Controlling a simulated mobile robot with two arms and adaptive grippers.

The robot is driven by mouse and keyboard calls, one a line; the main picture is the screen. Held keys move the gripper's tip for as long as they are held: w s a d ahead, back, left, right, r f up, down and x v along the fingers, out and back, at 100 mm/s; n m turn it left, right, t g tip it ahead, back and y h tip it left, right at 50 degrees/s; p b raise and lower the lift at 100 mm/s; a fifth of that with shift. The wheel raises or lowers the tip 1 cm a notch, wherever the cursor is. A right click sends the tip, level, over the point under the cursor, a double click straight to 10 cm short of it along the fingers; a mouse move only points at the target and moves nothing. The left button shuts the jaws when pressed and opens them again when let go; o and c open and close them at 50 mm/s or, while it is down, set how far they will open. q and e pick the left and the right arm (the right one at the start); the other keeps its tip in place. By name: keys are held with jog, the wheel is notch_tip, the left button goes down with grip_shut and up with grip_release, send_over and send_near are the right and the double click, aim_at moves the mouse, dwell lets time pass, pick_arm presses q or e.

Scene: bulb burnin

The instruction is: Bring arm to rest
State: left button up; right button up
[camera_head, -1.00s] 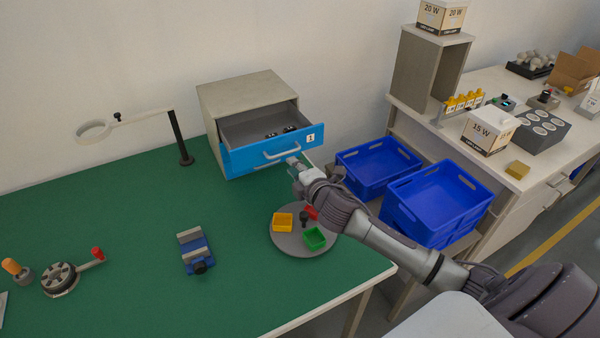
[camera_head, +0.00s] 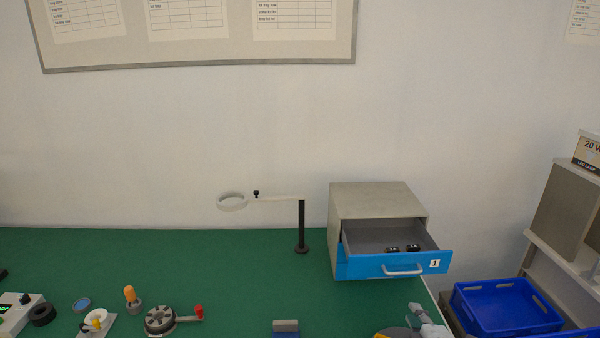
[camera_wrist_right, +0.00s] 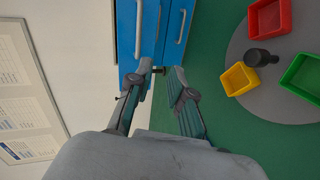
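My right gripper (camera_head: 425,318) shows at the bottom edge of the head view, in front of the open drawer and apart from it. In the right wrist view its two fingers (camera_wrist_right: 160,76) stand apart with nothing held between them. A small dark thing shows beyond the fingertips; I cannot tell what it is. The grey cabinet (camera_head: 375,199) stands at the back of the green table, and its blue-fronted drawer (camera_head: 360,268) labelled 1 is pulled out with small black items (camera_head: 413,248) inside. My left gripper is in neither view.
A magnifier lamp (camera_head: 302,225) stands left of the cabinet. Blue crates (camera_head: 505,308) lie to the right. The turntable (camera_wrist_right: 240,50) carries red, yellow and green trays. A crank device (camera_head: 160,320) and small items line the front left. The table's middle left is clear.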

jog(key=s+a+f+m+g+y, duration=0.1)
jog(key=s+a+f+m+g, duration=0.25)
jog(key=s, duration=0.65)
jog(key=s+a+f+m+g, duration=0.3)
jog(key=s+m+g, duration=0.15)
jog(key=s, duration=0.55)
jog(key=s+a+f+m+g+y, duration=0.1)
jog(key=s+a+f+m+g, duration=0.3)
jog(key=s, duration=0.6)
notch_tip(320, 180, down, 28)
jog(key=s+r+m+b, duration=0.1)
jog(key=s+b, duration=0.1)
jog(key=s+d+f+g+b, duration=0.1)
jog(key=s+d+f, duration=0.2)
jog(key=s+f, duration=1.2)
notch_tip(320, 180, down, 2)
jog(key=shift+s+f+g+b, duration=0.25)
jog(key=shift+s+g+b, duration=0.05)
jog(key=shift+s+b, duration=0.1)
jog(key=shift+d, duration=0.1)
